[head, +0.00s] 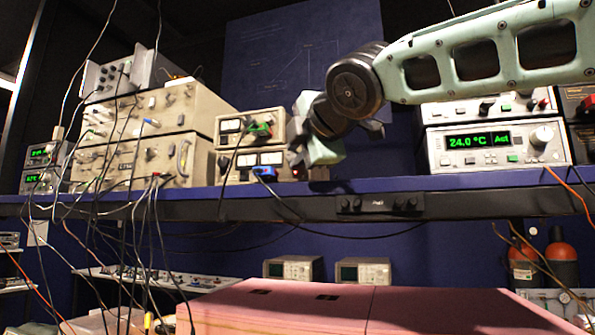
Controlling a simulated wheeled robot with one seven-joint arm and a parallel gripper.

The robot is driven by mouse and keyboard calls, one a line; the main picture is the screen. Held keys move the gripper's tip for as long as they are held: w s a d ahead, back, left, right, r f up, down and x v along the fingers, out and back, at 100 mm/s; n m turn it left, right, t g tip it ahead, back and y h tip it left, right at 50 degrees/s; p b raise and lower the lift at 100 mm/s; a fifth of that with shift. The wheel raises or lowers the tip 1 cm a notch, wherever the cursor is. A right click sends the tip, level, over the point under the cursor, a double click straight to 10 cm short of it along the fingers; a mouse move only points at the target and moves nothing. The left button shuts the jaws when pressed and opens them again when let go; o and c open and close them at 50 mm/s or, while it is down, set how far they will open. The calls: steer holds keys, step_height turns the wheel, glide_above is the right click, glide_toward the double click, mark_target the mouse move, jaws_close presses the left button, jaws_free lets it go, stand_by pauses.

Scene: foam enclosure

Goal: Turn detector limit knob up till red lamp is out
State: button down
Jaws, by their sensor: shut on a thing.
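My arm comes in from the upper right. My gripper (300,162) is at the right end of two small stacked beige boxes with meters, the upper box (248,123) and the lower box (247,163). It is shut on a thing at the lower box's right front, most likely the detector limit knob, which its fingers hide. A tiny red spot (296,172) shows beside the fingers. It may be the red lamp, but it is too small to tell whether it is lit.
Large beige instruments (150,140) with many dangling cables stand left on the blue shelf (400,184). A unit with green digits (497,146) stands right. Blue and green plugs with cables are on the meter boxes. Pink foam blocks (300,308) lie below in front.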

stand_by(0.3)
steer(key=c, duration=1.2)
jaws_free()
steer(key=shift+c, duration=0.2)
steer(key=b+v, duration=0.5)
steer(key=v, duration=1.2)
steer(key=shift+s+f, duration=0.2)
steer(key=shift+s, duration=0.05)
